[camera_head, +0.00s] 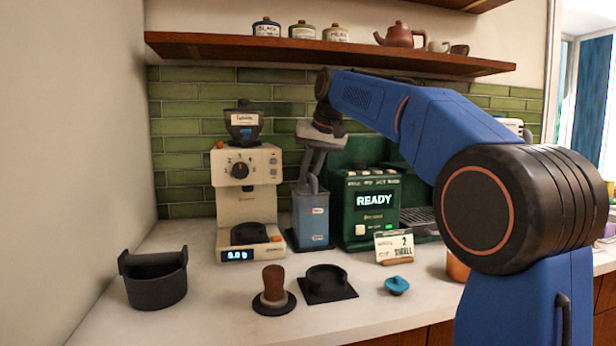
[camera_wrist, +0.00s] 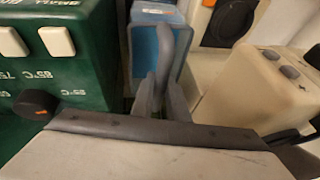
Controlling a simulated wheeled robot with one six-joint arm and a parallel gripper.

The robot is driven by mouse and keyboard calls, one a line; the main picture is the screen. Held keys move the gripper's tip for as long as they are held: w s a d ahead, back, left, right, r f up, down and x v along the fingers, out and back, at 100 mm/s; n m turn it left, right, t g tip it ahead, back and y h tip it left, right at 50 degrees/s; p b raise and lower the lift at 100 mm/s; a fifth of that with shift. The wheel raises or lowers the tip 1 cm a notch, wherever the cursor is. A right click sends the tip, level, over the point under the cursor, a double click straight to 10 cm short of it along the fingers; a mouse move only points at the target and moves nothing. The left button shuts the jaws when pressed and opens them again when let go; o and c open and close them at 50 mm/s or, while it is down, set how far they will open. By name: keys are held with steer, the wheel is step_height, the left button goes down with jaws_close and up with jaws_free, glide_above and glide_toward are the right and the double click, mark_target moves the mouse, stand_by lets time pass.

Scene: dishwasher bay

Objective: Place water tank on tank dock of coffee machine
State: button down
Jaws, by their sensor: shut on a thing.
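The water tank (camera_head: 312,222) is a blue-grey box with a grey handle, upright between the cream grinder and the green coffee machine (camera_head: 362,228). The tank dock (camera_head: 292,240) shows as a dark base under the tank at the machine's left side. Whether the tank rests on it or hangs just above, I cannot tell. My gripper (camera_head: 313,178) reaches down from above and is shut on the tank's handle. In the wrist view my gripper's fingers (camera_wrist: 160,98) hold the grey handle (camera_wrist: 166,58), with the tank (camera_wrist: 152,25) beyond. The fingers hide part of the handle.
The cream grinder (camera_head: 240,190) stands close to the tank's left. A price card (camera_head: 394,247), a blue knob-like lid (camera_head: 397,286), a tamper (camera_head: 273,290), a dark stand (camera_head: 327,284) and a black bin (camera_head: 155,280) lie in front. A wooden shelf (camera_head: 300,52) runs above.

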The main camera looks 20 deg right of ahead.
steer(key=c, duration=1.6)
jaws_free()
steer(key=shift+c, duration=0.2)
steer(key=v, duration=1.7)
steer(key=shift+r, duration=0.25)
